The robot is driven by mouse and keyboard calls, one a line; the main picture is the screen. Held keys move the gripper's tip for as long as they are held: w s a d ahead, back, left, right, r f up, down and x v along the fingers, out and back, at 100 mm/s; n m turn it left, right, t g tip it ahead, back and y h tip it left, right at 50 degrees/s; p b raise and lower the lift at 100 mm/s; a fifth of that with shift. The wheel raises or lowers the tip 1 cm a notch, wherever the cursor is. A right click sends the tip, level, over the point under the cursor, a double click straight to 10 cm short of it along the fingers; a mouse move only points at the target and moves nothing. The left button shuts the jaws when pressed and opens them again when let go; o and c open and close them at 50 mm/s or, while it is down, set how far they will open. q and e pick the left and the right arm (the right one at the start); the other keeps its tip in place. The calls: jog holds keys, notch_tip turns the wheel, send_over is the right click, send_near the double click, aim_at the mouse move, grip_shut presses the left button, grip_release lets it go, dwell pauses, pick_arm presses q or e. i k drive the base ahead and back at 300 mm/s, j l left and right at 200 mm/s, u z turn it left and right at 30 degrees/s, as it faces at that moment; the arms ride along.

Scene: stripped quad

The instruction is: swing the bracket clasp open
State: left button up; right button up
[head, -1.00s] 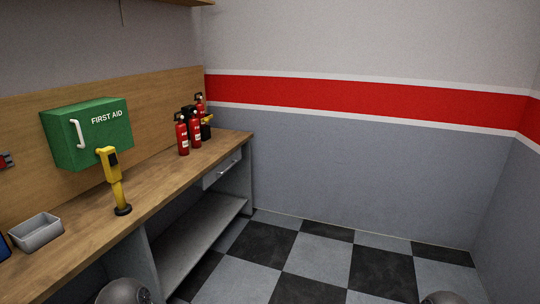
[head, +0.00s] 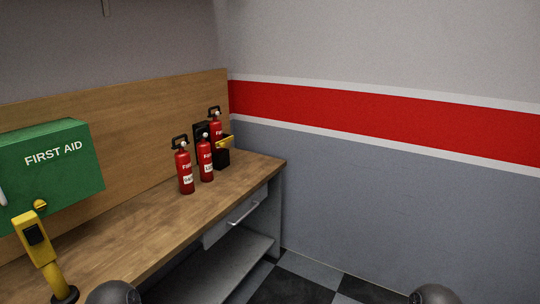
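A black bracket (head: 222,159) stands at the far end of the wooden bench. Its yellow clasp (head: 225,142) shows near the bracket's top; it is too small to tell whether it is latched. A red fire extinguisher (head: 215,130) stands at the bracket, its lower part hidden. Two more red extinguishers stand free on the bench in front and to the left, one nearer (head: 185,174) and one beside the bracket (head: 206,167). Neither of my grippers is in view; only rounded dark parts of my arms show at the bottom edge.
A green first aid box (head: 60,170) is at the left, with a yellow-handled device (head: 38,248) on a dark round foot in front. The bench top (head: 150,230) is clear between these and the extinguishers. A drawer (head: 235,215) is under the bench's far end.

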aim_at(222, 143)
jog(key=i+l+u, duration=0.5)
jog(key=i, duration=0.15)
jog(key=i+l+u, duration=0.4)
jog(key=i+l, duration=0.4)
jog(key=l, duration=0.15)
